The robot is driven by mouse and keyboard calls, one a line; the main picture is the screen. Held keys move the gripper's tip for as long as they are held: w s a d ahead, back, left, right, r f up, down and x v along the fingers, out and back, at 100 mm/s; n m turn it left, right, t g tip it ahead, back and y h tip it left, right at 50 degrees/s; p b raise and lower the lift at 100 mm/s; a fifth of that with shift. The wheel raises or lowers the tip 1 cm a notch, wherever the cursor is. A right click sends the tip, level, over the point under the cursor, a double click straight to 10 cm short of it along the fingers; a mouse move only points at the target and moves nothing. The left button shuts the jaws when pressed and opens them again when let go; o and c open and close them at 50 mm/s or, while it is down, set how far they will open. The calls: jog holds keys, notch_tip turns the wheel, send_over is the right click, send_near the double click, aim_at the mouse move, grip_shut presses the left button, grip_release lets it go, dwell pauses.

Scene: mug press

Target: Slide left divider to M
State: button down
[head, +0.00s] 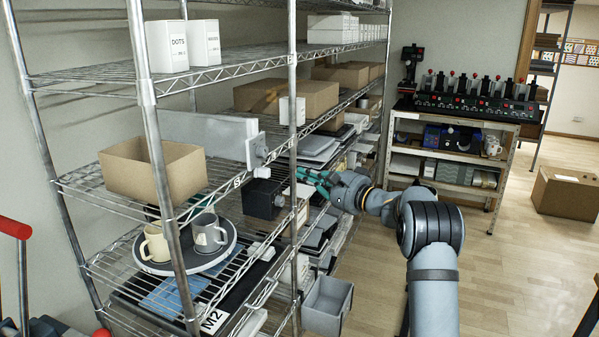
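I take this to be the left divider. Small letter marks (237,181) run along the shelf edge; I cannot clearly read an M among them. My gripper (308,180) has teal fingers and is right of the knob and a little lower, apart from it, in front of the shelf. Its fingers are small and partly overlapped, so their opening is unclear.
The open cardboard bin (135,178) is left of the divider. A black box (263,198) is near my fingers. Below, a round tray (152,268) holds two mugs. A grey bin (327,306) juts out low. A rack post (291,75) stands close by.

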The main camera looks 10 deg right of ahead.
jog(key=w+a+p, duration=0.3)
jog(key=a+p, duration=0.3)
jog(key=a, duration=0.1)
jog(key=shift+w+p, duration=0.15)
jog(key=shift+p, duration=0.15)
jog(key=shift+a, duration=0.1)
dwell(0.3)
